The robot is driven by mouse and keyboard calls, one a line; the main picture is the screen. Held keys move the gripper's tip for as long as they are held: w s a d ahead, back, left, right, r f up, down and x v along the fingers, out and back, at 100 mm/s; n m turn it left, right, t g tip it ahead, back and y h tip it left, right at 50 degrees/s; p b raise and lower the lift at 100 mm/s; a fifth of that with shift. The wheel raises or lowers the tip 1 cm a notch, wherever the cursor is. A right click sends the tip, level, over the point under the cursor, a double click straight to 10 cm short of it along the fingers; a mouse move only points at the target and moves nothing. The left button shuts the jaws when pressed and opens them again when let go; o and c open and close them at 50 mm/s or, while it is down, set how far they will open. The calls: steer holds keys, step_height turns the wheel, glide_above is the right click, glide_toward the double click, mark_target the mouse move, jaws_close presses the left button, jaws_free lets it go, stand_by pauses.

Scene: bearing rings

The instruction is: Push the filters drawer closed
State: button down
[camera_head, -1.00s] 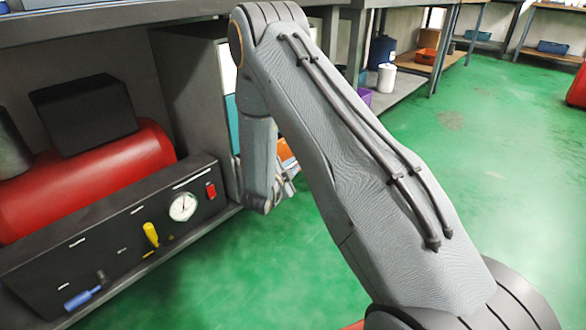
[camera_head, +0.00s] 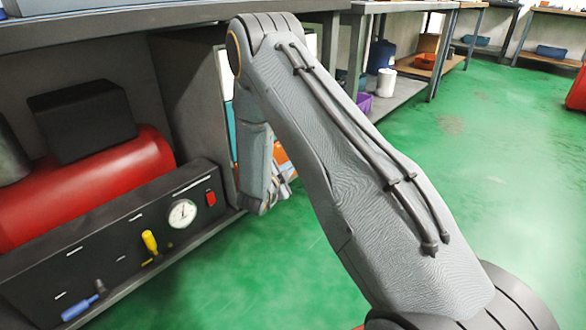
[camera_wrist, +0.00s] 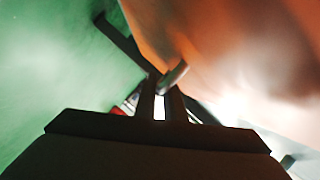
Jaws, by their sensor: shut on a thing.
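An orange drawer front (camera_wrist: 225,50) fills the upper right of the wrist view, blurred and very close. A short grey bar handle (camera_wrist: 174,75) stands out from it. My gripper (camera_wrist: 162,95) is at this handle, its dark fingers close together and shut on it. In the head view my gripper (camera_head: 279,186) is low beside the cabinet, partly hidden by my own wrist. A small orange patch (camera_head: 281,152) shows behind my arm there. Any label, and how far the drawer stands out, cannot be seen.
A dark panel with a gauge (camera_head: 182,213), a yellow-handled lever (camera_head: 150,242) and a blue-handled lever (camera_head: 79,308) stands at left, before a red tank (camera_head: 90,190). A workbench (camera_head: 170,25) overhangs above. Green floor (camera_head: 480,190) is open at right.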

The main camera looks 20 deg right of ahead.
steer(key=shift+w+a+r, duration=0.1)
steer(key=shift+w+a, duration=0.3)
steer(key=shift+w, duration=0.3)
steer(key=c, duration=2.1)
jaws_free()
steer(key=p+v, duration=0.4)
steer(key=v, duration=0.3)
steer(key=shift+s+a, duration=0.2)
steer(key=shift+s, duration=0.15)
steer(key=shift+s, duration=0.1)
